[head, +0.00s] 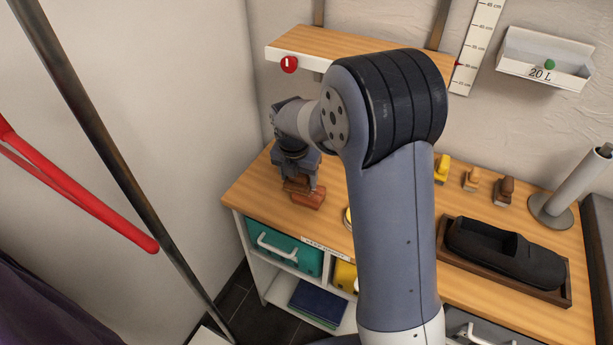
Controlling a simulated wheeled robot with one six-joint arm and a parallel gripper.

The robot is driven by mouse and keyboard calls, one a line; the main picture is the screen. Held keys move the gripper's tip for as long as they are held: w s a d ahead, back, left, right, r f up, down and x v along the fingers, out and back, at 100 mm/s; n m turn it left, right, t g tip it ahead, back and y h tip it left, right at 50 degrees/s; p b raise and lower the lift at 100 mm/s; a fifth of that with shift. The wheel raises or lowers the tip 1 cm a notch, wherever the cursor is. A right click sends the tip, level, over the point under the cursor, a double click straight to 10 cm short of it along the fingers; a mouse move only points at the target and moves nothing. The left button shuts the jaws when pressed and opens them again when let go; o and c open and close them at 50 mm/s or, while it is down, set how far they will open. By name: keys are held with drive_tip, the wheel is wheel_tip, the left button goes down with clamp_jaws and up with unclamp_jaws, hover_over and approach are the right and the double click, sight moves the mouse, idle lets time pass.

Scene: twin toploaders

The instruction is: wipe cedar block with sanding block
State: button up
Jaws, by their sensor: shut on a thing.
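My gripper (299,176) points down over the left end of the wooden bench top. It is shut on a small brown block, which I take as the sanding block (296,186); the fingers hide much of it. A reddish-brown block, which I take as the cedar block (309,200), lies on the bench right under it. The held block seems to be at the top of the cedar block; I cannot tell whether they touch.
My arm hides the middle of the bench (258,187). To its right stand a yellow block (441,168), a tan block (472,181), a brown block (504,191), a dark bag (500,252) in a tray (552,294) and a grey cylinder (575,190). A shelf (312,43) hangs above.

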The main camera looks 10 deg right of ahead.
drive_tip(key=shift+w+a, duration=0.15)
drive_tip(key=shift+a, duration=0.15)
drive_tip(key=shift+r, duration=0.15)
drive_tip(key=shift+r+p, duration=2.5)
drive_tip(key=shift+r, duration=0.4)
wheel_tip(320, 180, up, 3)
drive_tip(key=p, duration=0.2)
drive_tip(key=shift+r+p, duration=0.1)
drive_tip(key=shift+p, duration=0.3)
drive_tip(key=shift+f, duration=0.2)
drive_tip(key=shift+f+b, duration=2.3)
drive_tip(key=shift+f, duration=1.2)
